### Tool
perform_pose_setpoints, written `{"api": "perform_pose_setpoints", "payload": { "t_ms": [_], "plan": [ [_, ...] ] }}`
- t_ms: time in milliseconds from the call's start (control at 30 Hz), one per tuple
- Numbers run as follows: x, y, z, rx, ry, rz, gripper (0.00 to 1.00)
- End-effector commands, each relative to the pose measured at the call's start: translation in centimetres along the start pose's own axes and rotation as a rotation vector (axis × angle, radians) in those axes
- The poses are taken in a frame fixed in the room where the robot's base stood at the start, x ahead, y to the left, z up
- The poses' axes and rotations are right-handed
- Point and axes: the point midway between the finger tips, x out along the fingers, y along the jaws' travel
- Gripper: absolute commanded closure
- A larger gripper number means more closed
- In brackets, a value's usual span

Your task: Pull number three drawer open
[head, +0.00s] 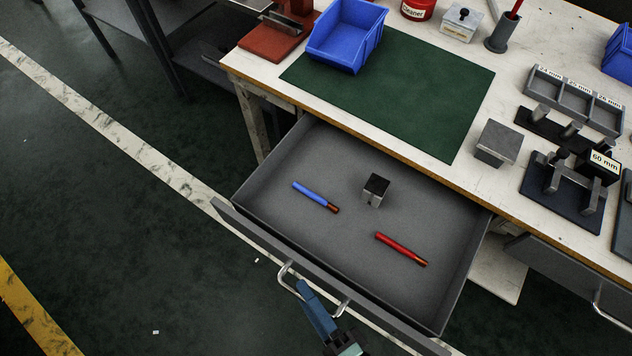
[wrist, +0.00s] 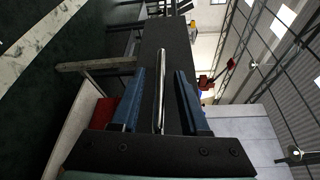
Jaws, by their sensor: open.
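A grey drawer (head: 250,230) under the white bench is pulled well out, with its inside showing. I see no number on it. Its metal bar handle (head: 281,274) is on the front panel. My gripper (head: 308,290), with blue fingers, is at this handle. In the wrist view the handle bar (wrist: 161,80) stands between the two open fingers (wrist: 160,75), with a gap on each side. The drawer front (wrist: 165,35) fills the space behind the bar. In the head view only one finger shows clearly.
In the drawer lie a blue marker (head: 315,197), a red marker (head: 401,249) and a small metal block (head: 375,190). Another drawer (head: 560,262) at the right looks closed. A blue bin (head: 345,35) and a green mat (head: 400,90) are on the bench (head: 480,180). The floor at left is clear.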

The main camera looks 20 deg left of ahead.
Motion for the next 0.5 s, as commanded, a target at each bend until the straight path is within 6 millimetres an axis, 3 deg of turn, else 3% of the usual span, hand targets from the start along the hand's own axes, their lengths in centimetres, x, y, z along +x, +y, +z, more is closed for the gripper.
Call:
{"api": "perform_pose_setpoints", "payload": {
  "t_ms": [333, 500],
  "plan": [
    [-0.2, 0.0, 0.0, 0.000, 0.000, 0.000, 0.55],
    [-2.3, 0.0, -0.1, 0.000, 0.002, 0.001, 0.55]
  ]
}}
